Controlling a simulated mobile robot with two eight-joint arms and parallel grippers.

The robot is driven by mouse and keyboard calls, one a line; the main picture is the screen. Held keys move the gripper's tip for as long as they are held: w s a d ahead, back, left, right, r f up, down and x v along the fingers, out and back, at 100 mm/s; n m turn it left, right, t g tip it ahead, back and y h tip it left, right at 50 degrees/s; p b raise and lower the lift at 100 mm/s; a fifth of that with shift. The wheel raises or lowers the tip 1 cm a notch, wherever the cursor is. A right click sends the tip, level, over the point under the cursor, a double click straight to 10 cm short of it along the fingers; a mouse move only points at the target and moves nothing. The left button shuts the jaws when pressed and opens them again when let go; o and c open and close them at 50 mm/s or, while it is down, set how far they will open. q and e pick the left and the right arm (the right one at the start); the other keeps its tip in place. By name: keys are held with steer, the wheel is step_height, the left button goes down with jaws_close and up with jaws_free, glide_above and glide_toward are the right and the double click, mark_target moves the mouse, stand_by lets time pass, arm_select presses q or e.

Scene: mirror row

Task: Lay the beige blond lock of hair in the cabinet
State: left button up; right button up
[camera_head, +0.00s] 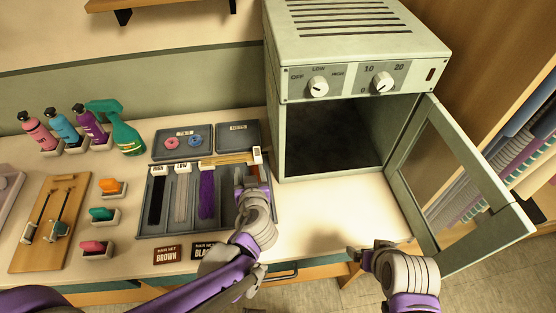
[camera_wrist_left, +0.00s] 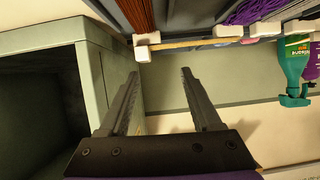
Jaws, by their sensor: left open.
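The beige blond lock (camera_head: 228,159) is a thin tan strip lying across the back edge of the hair tray (camera_head: 146,219), with a white tag at its right end. It also shows in the left wrist view (camera_wrist_left: 190,42), its white end just beyond my fingertips. My left gripper (camera_head: 252,174) is open over the tray's right end, close to the tagged end and apart from it; its two dark fingers (camera_wrist_left: 160,74) have nothing between them. The cabinet (camera_head: 361,50) stands open, its interior dark. My right gripper (camera_head: 362,256) is at the counter's front edge; its opening is unclear.
The cabinet door (camera_head: 462,180) swings out to the right. The tray holds black, grey and purple locks (camera_head: 207,190). Bottles and a green sprayer (camera_head: 126,135) stand at the back left. The counter (camera_head: 320,210) before the cabinet is clear.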

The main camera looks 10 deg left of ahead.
mark_target(257, 154)
arm_select(q)
steer(key=shift+w+d+t, duration=0.15)
steer(key=shift+w+d, duration=0.05)
steer(key=shift+d, duration=0.4)
steer(key=shift+w+d+t, duration=0.15)
steer(key=shift+w+d, duration=0.05)
steer(key=shift+d, duration=0.4)
steer(key=x, duration=0.5)
steer(key=shift+x, duration=2.9)
steer(key=shift+d, duration=0.15)
steer(key=shift+c, duration=0.3)
jaws_close()
